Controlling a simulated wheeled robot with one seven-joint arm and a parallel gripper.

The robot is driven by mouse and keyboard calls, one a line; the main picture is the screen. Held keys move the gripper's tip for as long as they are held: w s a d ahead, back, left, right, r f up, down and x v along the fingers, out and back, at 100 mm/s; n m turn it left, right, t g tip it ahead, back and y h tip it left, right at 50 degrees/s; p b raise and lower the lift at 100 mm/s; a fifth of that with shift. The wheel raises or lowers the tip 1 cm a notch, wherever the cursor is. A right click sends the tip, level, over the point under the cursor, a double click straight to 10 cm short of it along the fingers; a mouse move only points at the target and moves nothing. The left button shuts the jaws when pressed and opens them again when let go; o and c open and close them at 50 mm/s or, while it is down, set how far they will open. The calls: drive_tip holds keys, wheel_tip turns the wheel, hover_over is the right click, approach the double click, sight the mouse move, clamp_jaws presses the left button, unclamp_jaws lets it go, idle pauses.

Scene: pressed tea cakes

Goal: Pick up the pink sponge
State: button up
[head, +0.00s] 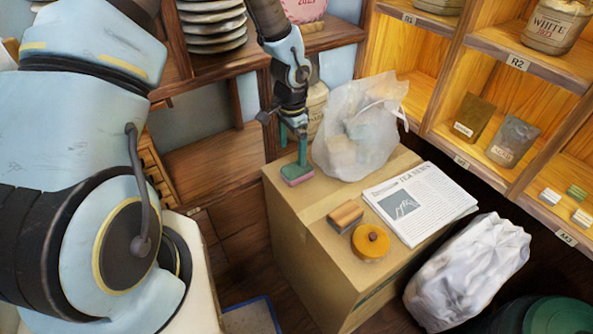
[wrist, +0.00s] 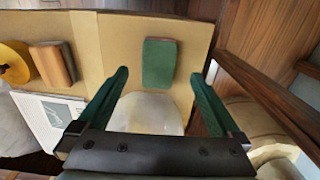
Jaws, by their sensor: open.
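My gripper (head: 293,158) points down over the sponge in the head view. In the wrist view my gripper (wrist: 160,77) has its green fingers spread wide, with nothing between them. Whether the fingertips touch the sponge or the box cannot be told.
A translucent plastic bag (head: 360,130) stands close on the right of my gripper. A wooden block (head: 346,216), an orange round lidded thing (head: 370,242) and a newspaper (head: 420,203) share the box top. Shelves (head: 495,60) rise behind. A white bag (head: 467,272) lies at right.

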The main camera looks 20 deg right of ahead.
sight(292, 170)
drive_tip(key=shift+s+a+f+p, duration=0.1)
drive_tip(key=shift+f+p, duration=0.4)
drive_tip(key=shift+f, duration=1.25)
drive_tip(key=shift+a+f+p, duration=0.1)
drive_tip(key=shift+f+p, duration=0.4)
drive_tip(key=shift+f, duration=1.25)
drive_tip(key=c, duration=1.4)
drive_tip(key=shift+r+b, duration=0.95)
drive_tip(key=shift+r, duration=4.05)
